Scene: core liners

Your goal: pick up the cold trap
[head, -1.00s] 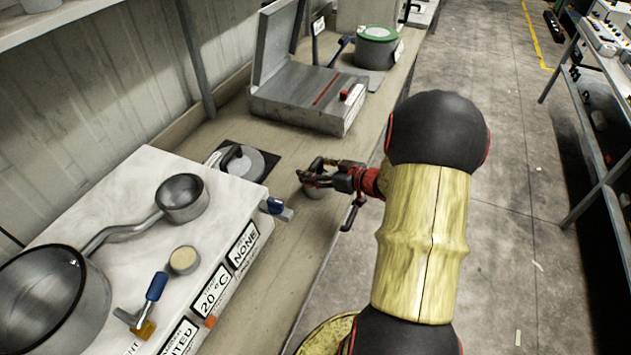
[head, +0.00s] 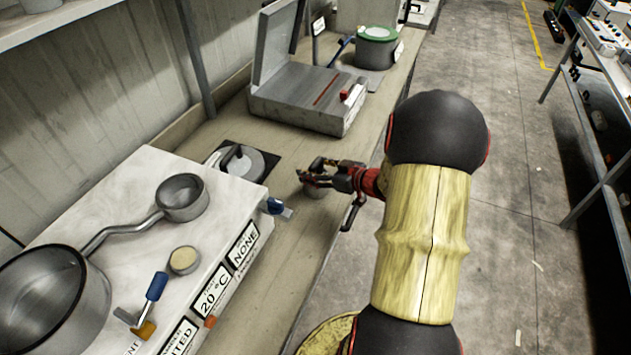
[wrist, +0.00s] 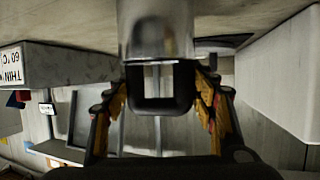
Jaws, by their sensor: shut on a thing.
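The cold trap appears to be the small pale grey, rounded piece (head: 314,191) under my fingers on the bench, mostly hidden by them in the head view. In the wrist view it is a shiny metal cylinder (wrist: 157,28) at top centre, with a dark square-looking part below it. My gripper (head: 310,175) is low over the bench near its front edge. In the wrist view my gripper (wrist: 160,88) has a finger on each side of the metal piece and is shut on it. The exact contact is hidden.
A white-topped unit (head: 125,210) with pans and a blue-handled tool stands at the left. A round lidded piece (head: 242,163) sits behind my gripper's left. An open metal case (head: 312,98) and a green-rimmed pot (head: 376,48) stand farther back. The bench between is clear.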

